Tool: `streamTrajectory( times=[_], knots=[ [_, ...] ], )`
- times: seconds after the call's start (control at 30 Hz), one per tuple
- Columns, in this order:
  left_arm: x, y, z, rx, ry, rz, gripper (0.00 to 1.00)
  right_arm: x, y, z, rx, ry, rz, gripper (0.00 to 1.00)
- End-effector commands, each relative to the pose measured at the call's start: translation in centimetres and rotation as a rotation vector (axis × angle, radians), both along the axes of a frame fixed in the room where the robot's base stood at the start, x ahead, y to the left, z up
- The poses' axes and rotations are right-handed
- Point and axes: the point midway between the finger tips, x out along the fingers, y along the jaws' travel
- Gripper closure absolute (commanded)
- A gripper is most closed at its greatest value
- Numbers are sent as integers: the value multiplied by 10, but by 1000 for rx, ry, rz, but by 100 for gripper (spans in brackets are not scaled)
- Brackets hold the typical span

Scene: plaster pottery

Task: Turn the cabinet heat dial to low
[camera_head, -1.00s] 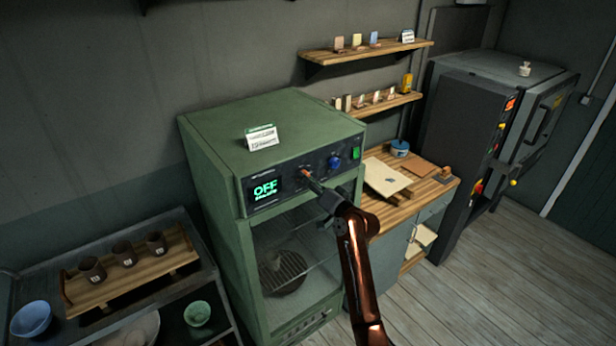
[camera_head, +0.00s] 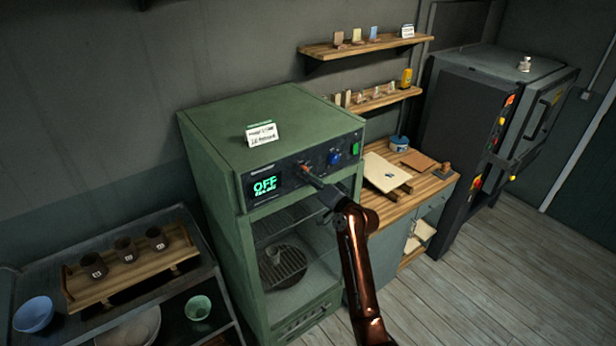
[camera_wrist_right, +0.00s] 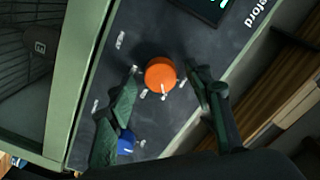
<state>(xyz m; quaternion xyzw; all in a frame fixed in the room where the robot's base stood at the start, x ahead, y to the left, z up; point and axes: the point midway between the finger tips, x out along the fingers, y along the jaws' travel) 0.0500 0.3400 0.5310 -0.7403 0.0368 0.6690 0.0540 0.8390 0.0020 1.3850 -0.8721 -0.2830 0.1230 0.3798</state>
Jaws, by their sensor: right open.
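The green cabinet (camera_head: 215,150) stands at the middle, and its dark control panel shows "OFF" on a green-lit display (camera_head: 264,186). The heat dial is the orange knob (camera_wrist_right: 160,74) in the right wrist view, with small white marks around it. In the head view the dial is mostly hidden by my gripper. My right gripper (camera_head: 308,174) is at the panel in the head view. In the right wrist view its open fingers (camera_wrist_right: 165,92) stand on either side of the orange dial, apart from it. A blue knob (camera_head: 334,158) sits to the right of the dial. My left gripper is not in view.
A green switch (camera_head: 355,149) is at the panel's right end. A small card (camera_head: 262,134) stands on the cabinet top. A rack with dark cups (camera_head: 125,249) is at left. A wooden workbench (camera_head: 420,191) stands at right. The floor in front is clear.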

Motion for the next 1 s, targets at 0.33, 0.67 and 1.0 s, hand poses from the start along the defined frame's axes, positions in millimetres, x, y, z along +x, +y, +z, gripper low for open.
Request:
streamTrajectory(
  times=[0.33,0.67,1.0],
  knots=[
    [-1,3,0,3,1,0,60,-6,-4,0,0,1,1,53],
    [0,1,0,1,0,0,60,-54,-40,-1,-1,-1,-1,53],
    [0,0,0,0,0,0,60,-94,-68,-1,-1,0,-1,53]
  ],
)
